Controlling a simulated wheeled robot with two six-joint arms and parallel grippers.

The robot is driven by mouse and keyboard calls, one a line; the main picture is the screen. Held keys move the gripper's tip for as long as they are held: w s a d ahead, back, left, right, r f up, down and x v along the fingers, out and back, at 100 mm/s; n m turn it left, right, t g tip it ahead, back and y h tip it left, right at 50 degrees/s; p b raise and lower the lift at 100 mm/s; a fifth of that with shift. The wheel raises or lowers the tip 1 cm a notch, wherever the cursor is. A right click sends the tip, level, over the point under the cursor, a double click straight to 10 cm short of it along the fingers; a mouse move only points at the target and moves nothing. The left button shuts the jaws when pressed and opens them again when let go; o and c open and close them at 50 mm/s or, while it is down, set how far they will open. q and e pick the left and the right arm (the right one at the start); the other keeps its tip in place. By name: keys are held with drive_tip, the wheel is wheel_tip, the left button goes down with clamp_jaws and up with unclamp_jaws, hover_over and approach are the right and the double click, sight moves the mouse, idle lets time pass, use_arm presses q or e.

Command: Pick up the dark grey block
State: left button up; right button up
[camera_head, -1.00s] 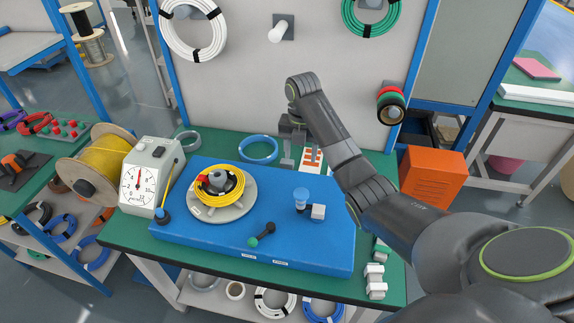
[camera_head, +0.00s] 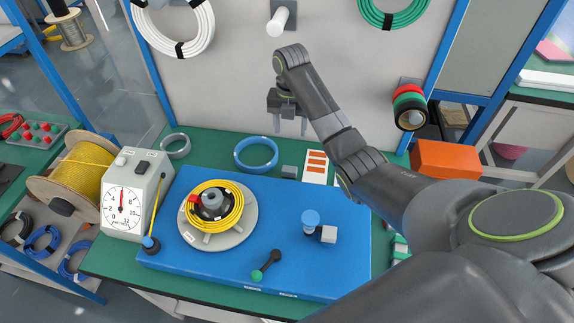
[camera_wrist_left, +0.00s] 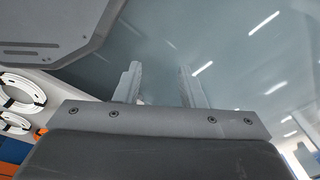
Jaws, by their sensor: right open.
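The dark grey block (camera_head: 289,172) is a small cube on the green table, behind the blue platform. It sits between a blue ring and a white panel with orange labels. My right gripper (camera_head: 290,131) points down with its fingers apart and empty. In the head view it shows above the block, with a gap between fingertips and block. My left gripper (camera_wrist_left: 158,88) shows in the left wrist view with its two fingers apart and nothing between them. It is not in the head view.
The blue ring (camera_head: 256,155) lies left of the block, the labelled panel (camera_head: 315,168) right. A dial gauge (camera_head: 124,205) and orange box (camera_head: 445,160) stand farther out.

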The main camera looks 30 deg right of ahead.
wheel_tip(320, 180, down, 3)
drive_tip(key=s+b, duration=0.1)
drive_tip(key=b, duration=0.7)
hover_over(290, 169)
drive_tip(key=f, duration=0.5)
drive_tip(key=shift+w+d+f, duration=0.1)
drive_tip(key=shift+w+d, duration=0.1)
drive_tip(key=shift+w, duration=0.05)
wheel_tip(290, 169, down, 3)
drive_tip(key=shift+b, duration=0.85)
drive_tip(key=shift+a+f, duration=0.1)
drive_tip(key=shift+f, duration=0.45)
wheel_tip(290, 169, down, 4)
drive_tip(key=shift+s+a+f, duration=0.15)
drive_tip(key=shift+f, duration=0.05)
use_arm(q)
wheel_tip(290, 169, down, 10)
drive_tip(key=s, duration=0.2)
drive_tip(key=shift+a+r, duration=0.2)
drive_tip(key=shift+r, duration=0.05)
use_arm(e)
drive_tip(key=shift+c, duration=0.2)
drive_tip(key=c, duration=0.7)
